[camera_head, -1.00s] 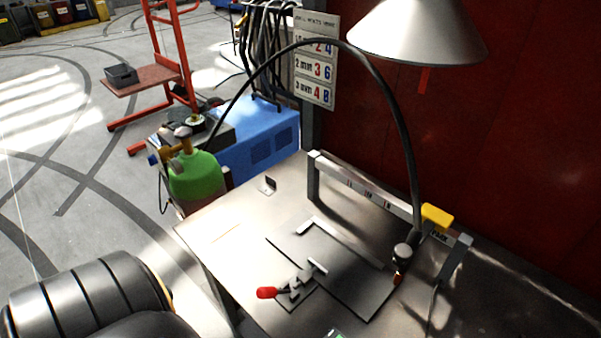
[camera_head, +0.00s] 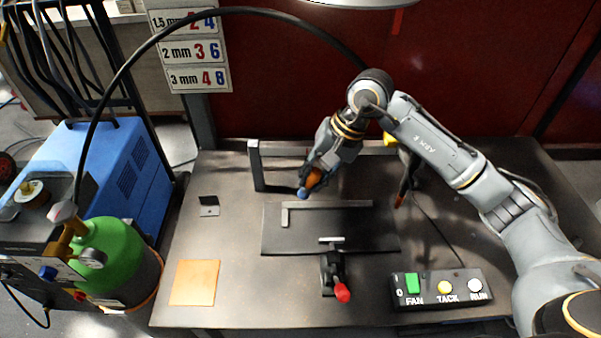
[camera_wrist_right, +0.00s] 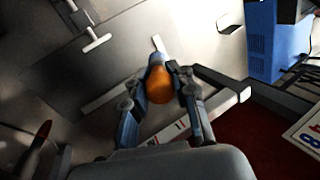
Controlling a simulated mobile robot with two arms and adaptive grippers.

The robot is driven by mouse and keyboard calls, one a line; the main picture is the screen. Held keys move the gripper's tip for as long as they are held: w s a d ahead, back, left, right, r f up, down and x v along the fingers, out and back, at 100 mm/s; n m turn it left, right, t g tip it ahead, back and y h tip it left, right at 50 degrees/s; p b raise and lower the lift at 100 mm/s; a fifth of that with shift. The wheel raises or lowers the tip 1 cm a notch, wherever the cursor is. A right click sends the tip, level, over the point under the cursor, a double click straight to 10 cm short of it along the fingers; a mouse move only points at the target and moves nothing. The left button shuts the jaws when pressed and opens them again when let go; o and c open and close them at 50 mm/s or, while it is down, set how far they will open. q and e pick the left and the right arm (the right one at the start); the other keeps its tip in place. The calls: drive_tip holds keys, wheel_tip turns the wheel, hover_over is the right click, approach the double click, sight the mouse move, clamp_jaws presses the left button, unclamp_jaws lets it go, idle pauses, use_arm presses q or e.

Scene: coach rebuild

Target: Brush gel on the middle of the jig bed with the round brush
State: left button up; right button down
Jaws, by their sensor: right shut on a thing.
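The jig bed is a dark flat plate (camera_head: 345,238) on the metal table, with an L-shaped pale fence (camera_head: 325,205) along its back and left. A toggle clamp with a red handle (camera_head: 342,292) stands at its front edge. My right gripper (camera_head: 308,188) is above the table behind the fence, shut on an orange-bodied thing (camera_head: 315,178), probably the round brush. The orange body (camera_wrist_right: 160,86) also shows between the fingers in the right wrist view. Its bristle end cannot be made out. My left gripper is not in view.
A rail (camera_head: 285,148) stands along the table's back, with a torch (camera_head: 406,185) at its right. A switch box (camera_head: 440,288) lies front right, an orange sheet (camera_head: 195,282) front left, and a small bracket (camera_head: 209,206) behind it. A green cylinder (camera_head: 105,260) stands left.

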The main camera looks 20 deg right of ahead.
sight(311, 191)
drive_tip(key=shift+w+a+f, duration=0.15)
drive_tip(key=shift+w+a, duration=0.15)
drive_tip(key=shift+w, duration=0.05)
drive_tip(key=shift+s+d+f+b, duration=0.1)
drive_tip(key=shift+f+b, duration=0.15)
drive_tip(key=shift+f, duration=0.4)
drive_tip(key=shift+d+f+b, duration=0.15)
drive_tip(key=shift+f+b, duration=0.1)
drive_tip(key=shift+f, duration=0.4)
drive_tip(key=shift+s+d+f+b, duration=0.1)
drive_tip(key=shift+f+b, duration=0.15)
drive_tip(key=shift+f, duration=0.4)
drive_tip(key=shift+w+a+f, duration=0.1)
drive_tip(key=shift+a+f, duration=0.1)
drive_tip(key=shift+f, duration=0.2)
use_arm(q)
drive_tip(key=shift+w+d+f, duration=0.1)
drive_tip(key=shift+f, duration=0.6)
use_arm(e)
drive_tip(key=shift+d, duration=0.1)
